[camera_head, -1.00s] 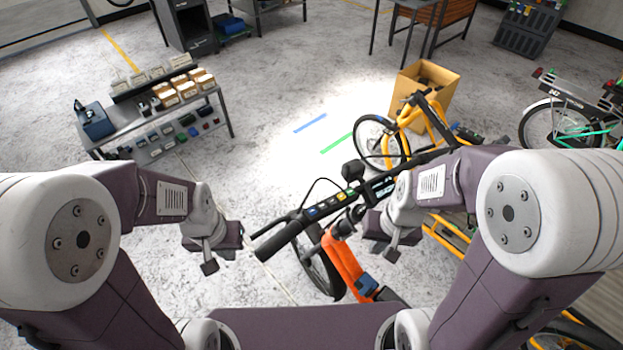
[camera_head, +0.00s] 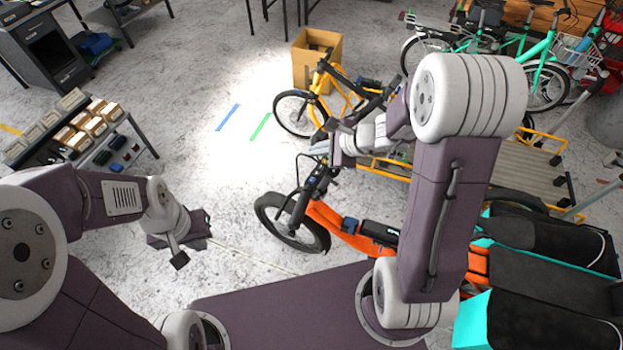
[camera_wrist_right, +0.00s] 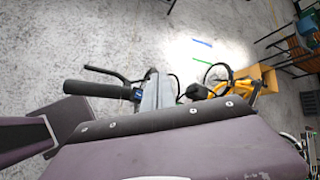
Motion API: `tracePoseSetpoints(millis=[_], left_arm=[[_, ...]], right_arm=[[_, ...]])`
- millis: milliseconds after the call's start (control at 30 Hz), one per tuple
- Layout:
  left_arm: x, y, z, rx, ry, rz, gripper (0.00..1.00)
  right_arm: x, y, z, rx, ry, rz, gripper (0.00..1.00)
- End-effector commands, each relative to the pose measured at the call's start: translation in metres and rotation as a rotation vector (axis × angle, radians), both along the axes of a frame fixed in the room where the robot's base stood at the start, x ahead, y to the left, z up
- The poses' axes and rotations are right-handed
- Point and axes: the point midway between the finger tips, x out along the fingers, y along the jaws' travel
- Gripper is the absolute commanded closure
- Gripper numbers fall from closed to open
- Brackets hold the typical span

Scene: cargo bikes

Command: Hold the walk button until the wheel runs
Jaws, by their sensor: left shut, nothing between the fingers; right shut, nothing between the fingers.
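The orange cargo bike (camera_head: 345,232) stands in front of me, its front wheel (camera_head: 292,222) at the middle of the head view. Its handlebar (camera_head: 308,186) is partly hidden below my right arm. In the right wrist view a black handlebar grip (camera_wrist_right: 95,89) shows with a brake lever and a small control with a blue mark (camera_wrist_right: 137,95). I cannot tell which control is the walk button. My right gripper (camera_head: 328,148) is shut and empty, above and near the handlebar; contact cannot be told. My left gripper (camera_head: 190,246) is shut and empty, left of the front wheel.
A yellow cargo bike (camera_head: 345,95) stands behind, beside a cardboard box (camera_head: 312,68). Teal bikes (camera_head: 535,55) are at the back right. A workbench with small boxes (camera_head: 95,125) is at the left. Open floor lies between bench and bikes.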

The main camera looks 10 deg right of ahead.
Motion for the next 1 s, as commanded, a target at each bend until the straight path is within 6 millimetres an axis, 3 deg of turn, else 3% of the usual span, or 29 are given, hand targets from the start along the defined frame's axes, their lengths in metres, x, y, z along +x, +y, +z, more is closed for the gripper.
tracePoseSetpoints(millis=[267, 800, 1000], left_arm=[[0.0, 0.0, -0.009, 0.0, 0.0, 0.0, 1.0], [0.0, 0.0, -0.073, 0.0, 0.0, 0.0, 1.0], [0.0, 0.0, -0.079, 0.0, 0.0, 0.0, 1.0]], right_arm=[[-0.001, 0.001, -0.012, -0.001, 0.001, 0.002, 1.0], [-0.004, 0.003, -0.085, -0.002, -0.001, 0.003, 1.0], [-0.004, 0.004, -0.089, -0.002, 0.0, 0.004, 1.0]])
